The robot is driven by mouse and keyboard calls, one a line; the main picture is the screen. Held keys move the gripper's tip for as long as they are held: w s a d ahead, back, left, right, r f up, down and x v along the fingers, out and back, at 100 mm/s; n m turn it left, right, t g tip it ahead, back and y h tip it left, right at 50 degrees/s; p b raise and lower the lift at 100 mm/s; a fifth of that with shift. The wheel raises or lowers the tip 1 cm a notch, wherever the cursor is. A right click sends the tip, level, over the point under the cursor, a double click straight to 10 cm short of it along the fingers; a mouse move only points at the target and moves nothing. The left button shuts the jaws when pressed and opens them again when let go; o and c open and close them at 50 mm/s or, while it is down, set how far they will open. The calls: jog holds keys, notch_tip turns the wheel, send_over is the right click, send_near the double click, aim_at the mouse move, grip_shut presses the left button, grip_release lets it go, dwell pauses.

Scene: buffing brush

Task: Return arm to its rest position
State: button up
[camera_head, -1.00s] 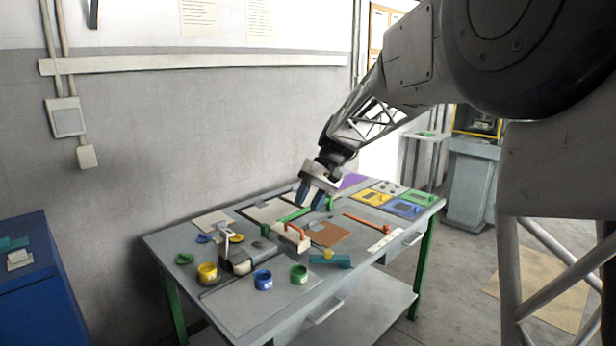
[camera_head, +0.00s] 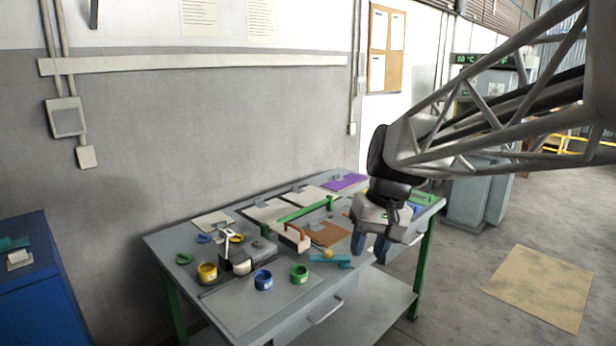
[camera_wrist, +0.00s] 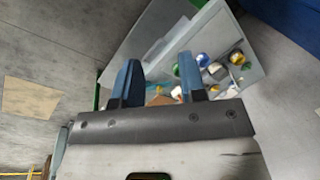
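My gripper (camera_head: 370,246) hangs at the right front of the workbench in the head view, its two blue fingers pointing down. In the wrist view the fingers (camera_wrist: 160,78) stand apart with nothing between them, and the bench lies beyond them. The arm reaches in from the right. The task names no other object. The gripper hides part of the bench's right side.
The grey workbench (camera_head: 232,308) holds yellow, blue and green cups, a block with a red-brown handle (camera_head: 294,238), a green bar (camera_head: 302,212) and flat sheets. A blue cabinet (camera_head: 38,290) stands left. Open floor with a tan mat (camera_head: 540,285) lies right.

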jog(key=s+d+f+t+h, duration=0.1)
jog(key=s+d+f, duration=0.2)
jog(key=s, duration=0.7)
jog(key=s+d+f+m+t+h, duration=0.1)
jog(key=s+d+f, duration=0.3)
jog(key=s, duration=0.5)
jog(key=shift+s+f+m+t+h, duration=0.15)
jog(key=shift+s+m+t+h, duration=0.15)
jog(key=shift+s+t+h, duration=0.1)
